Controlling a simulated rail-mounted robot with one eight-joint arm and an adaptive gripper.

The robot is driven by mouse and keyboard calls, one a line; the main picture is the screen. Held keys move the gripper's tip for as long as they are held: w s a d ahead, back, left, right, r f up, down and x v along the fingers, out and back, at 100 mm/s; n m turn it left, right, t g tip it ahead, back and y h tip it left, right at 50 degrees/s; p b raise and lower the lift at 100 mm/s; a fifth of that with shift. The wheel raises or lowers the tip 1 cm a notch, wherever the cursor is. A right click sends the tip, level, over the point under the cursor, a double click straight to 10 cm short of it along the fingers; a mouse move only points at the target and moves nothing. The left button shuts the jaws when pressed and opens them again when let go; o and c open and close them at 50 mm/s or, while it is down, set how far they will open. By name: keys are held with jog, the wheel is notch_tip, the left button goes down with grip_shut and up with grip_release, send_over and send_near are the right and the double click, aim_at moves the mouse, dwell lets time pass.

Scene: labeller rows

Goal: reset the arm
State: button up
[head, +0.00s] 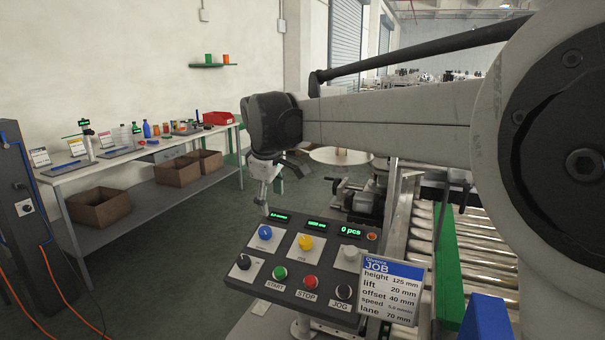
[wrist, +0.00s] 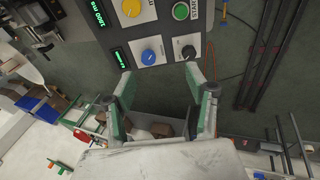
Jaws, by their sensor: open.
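My gripper (head: 266,192) hangs from my arm just behind the far left corner of the control panel (head: 325,303) in the head view. In the wrist view my gripper (wrist: 160,82) has its two green-lined fingers spread wide, with nothing between them. The panel (wrist: 170,30) shows at the top of that view, beyond the fingertips. Its blue knob (wrist: 152,50) and black knob (wrist: 188,52) are nearest the fingers. I cannot tell how far the fingertips are from the panel.
A job card (head: 390,290) stands at the panel's right front. A roller conveyor (head: 480,250) with a green side rail (head: 448,265) lies to the right. A workbench (head: 150,155) with bottles and boxes lines the left wall. Open floor (head: 190,240) lies between bench and panel.

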jog(key=s+d+m+t, duration=0.1)
jog(key=s+d+m, duration=0.6)
jog(key=s+d, duration=1.05)
jog(key=s+d+f+m+t, duration=0.1)
jog(key=s+d+f+m, duration=0.2)
jog(key=s+d+f, duration=0.2)
jog(key=s+d+f+m, duration=0.3)
jog(key=s+d+f, duration=0.2)
jog(key=s, duration=0.7)
jog(key=shift+d+f+t, duration=0.15)
jog(key=shift+f+t, duration=0.25)
